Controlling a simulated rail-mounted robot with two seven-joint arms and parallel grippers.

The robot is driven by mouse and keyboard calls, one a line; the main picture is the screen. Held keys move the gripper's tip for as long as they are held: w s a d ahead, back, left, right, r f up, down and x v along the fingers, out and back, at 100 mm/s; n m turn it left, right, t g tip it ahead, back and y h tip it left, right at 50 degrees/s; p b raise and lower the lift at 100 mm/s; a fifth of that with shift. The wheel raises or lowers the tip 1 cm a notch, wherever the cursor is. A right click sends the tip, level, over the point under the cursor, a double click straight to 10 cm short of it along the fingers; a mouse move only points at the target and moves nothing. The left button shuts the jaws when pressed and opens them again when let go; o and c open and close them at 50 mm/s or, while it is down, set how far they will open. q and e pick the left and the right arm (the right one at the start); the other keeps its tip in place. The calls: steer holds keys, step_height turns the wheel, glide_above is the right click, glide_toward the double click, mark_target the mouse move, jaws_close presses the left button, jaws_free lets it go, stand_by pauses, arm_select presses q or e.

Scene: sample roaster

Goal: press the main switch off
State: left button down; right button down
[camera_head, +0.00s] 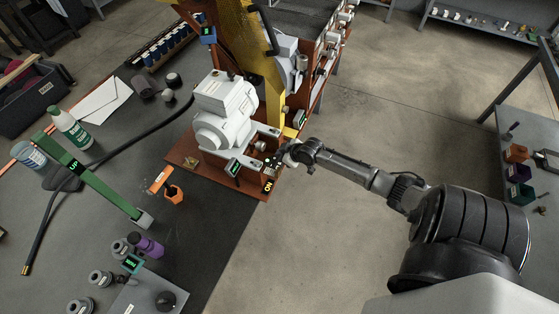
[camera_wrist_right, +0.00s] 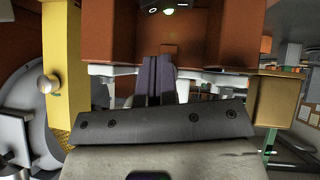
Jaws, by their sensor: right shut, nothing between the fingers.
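The sample roaster (camera_head: 222,115) stands on a red-brown base (camera_head: 188,151) at the table's right edge, with a white-grey motor housing and a yellow column. A small display with yellow "ON" letters (camera_head: 268,185) is at the base's front right corner. My right gripper (camera_head: 281,160) is at the roaster's right side, just above and right of that display. In the right wrist view its fingers (camera_wrist_right: 158,78) are shut and empty, pointing at a red-brown panel (camera_wrist_right: 205,35). I cannot make out the main switch itself or tell whether the fingers touch anything. My left gripper is not in view.
The floor (camera_head: 350,120) right of the table is open. A side bench (camera_head: 530,130) stands far right.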

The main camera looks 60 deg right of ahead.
mark_target(275, 159)
steer(key=f, duration=0.1)
steer(key=w+f, duration=0.1)
steer(key=f+b, duration=0.1)
steer(key=shift+w+d+f, duration=0.25)
steer(key=shift+d, duration=0.05)
steer(key=shift+s+d+f+b, duration=0.15)
steer(key=shift+f+b, duration=0.15)
steer(key=shift+f, duration=0.5)
